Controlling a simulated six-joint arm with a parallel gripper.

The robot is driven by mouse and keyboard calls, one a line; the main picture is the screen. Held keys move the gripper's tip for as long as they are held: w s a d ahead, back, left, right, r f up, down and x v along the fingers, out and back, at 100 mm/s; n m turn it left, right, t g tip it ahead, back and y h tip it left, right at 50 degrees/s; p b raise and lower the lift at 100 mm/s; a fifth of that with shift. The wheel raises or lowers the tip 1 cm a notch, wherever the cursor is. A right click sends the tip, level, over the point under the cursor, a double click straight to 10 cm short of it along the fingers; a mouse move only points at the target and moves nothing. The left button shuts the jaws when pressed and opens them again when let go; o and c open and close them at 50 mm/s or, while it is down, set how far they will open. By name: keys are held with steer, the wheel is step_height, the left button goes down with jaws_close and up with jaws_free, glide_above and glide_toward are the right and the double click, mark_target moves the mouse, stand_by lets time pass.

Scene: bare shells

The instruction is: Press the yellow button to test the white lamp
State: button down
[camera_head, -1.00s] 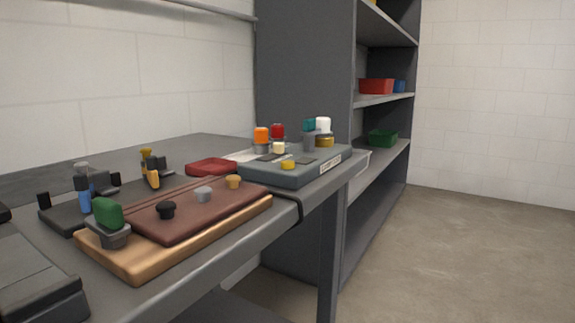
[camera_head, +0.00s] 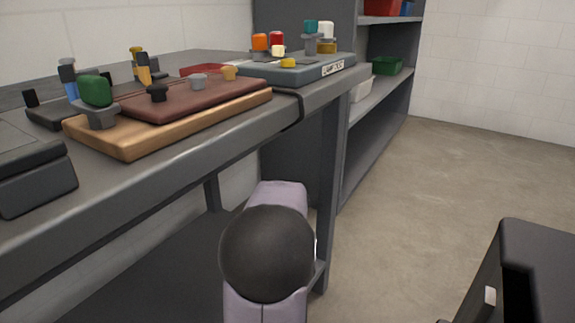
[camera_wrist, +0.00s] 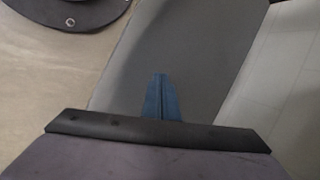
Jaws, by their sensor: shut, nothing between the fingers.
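The yellow button (camera_head: 288,63) is a low round cap on the front part of a blue-grey control box (camera_head: 262,74) at the far end of the bench. The white lamp (camera_head: 325,30) stands at the back right of that box, above a dark yellow part (camera_head: 326,46). My gripper (camera_wrist: 161,82) shows in the wrist view as two blue fingers, shut together and empty, over grey and pale surfaces. It touches none of the controls in view. In the head view its fingers cannot be made out; my arm is low, in front of the bench.
The box also carries an orange lamp (camera_head: 260,42), a red lamp (camera_head: 277,39), a cream cap (camera_head: 278,51) and a teal-topped lever (camera_head: 310,30). A wooden board (camera_head: 130,145) with a brown panel and several knobs lies nearer.

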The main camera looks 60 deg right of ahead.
steer(key=s+a+r+m+y+p, duration=0.1)
steer(key=s+r+m+y+p, duration=0.3)
steer(key=r+p, duration=0.95)
steer(key=s+a+r+m+y+p, duration=0.1)
steer(key=s+r+m+p, duration=0.5)
steer(key=r+p, duration=0.75)
steer(key=s+a+r+m+y+p, duration=0.25)
steer(key=s+r+p, duration=0.35)
steer(key=r+p, duration=0.7)
steer(key=w+d+r+m+t+h+p, duration=0.1)
steer(key=w+d+r+m+p, duration=0.15)
steer(key=r+p, duration=0.6)
steer(key=w+d+r+m+t+h+p, duration=0.15)
steer(key=w+r+p, duration=0.25)
steer(key=r+p, duration=0.4)
steer(key=w+d+r+m+h+p, duration=0.2)
steer(key=d+m+p, duration=0.2)
steer(key=d+p, duration=0.2)
steer(key=w+d+r+m+t+h+p, duration=0.1)
steer(key=w+d+r+m+h+p, duration=0.1)
steer(key=d+p, duration=0.4)
steer(key=d+r+m, duration=0.1)
steer(key=d+m, duration=0.1)
steer(key=d, duration=0.1)
